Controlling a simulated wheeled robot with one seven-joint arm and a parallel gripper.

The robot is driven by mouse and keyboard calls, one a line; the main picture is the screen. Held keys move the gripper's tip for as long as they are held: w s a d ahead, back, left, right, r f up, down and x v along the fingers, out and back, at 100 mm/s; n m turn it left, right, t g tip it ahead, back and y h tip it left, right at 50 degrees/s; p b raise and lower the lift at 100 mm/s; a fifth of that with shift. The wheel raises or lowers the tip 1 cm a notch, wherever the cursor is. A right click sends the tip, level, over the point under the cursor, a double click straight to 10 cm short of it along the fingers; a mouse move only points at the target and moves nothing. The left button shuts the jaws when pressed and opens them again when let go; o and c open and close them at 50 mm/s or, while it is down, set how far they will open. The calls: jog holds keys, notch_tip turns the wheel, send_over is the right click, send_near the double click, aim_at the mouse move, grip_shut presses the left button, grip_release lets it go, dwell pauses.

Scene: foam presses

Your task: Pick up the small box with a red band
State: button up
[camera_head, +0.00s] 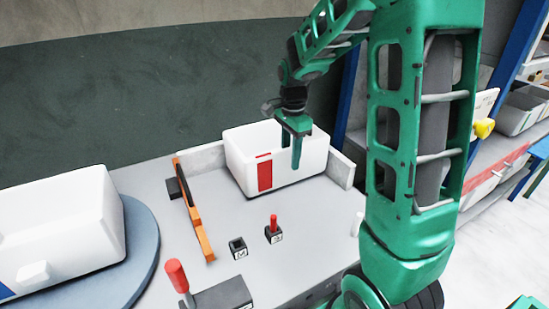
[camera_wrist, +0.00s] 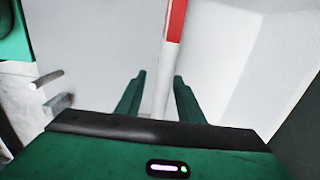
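The white box with a red band (camera_head: 313,160) stands upright on the grey work surface, near the back in the head view. The red band (camera_head: 264,174) runs down its front wall, and it also shows at the top of the wrist view (camera_wrist: 176,20). My gripper (camera_head: 291,158) is open over the front wall, to the right of the band. In the head view one finger hangs in front of the wall and the other appears behind its rim. In the wrist view the wall's edge (camera_wrist: 161,85) lies between the fingers, with gaps visible on both sides.
A larger white box (camera_head: 65,225) sits on a round blue-grey table (camera_head: 145,235) at left. An orange bar (camera_head: 195,220) stands left of the banded box. Small black switch blocks (camera_head: 238,248) and a red-knobbed lever (camera_head: 176,276) are in front. A low grey panel (camera_head: 341,170) is at right.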

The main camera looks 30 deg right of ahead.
aim_at(289, 179)
jog(key=shift+w+f, duration=0.15)
jog(key=shift+f, duration=1.2)
jog(key=shift+w+f, duration=0.1)
jog(key=shift+f, duration=1.2)
jog(key=shift+c, duration=0.3)
grip_shut()
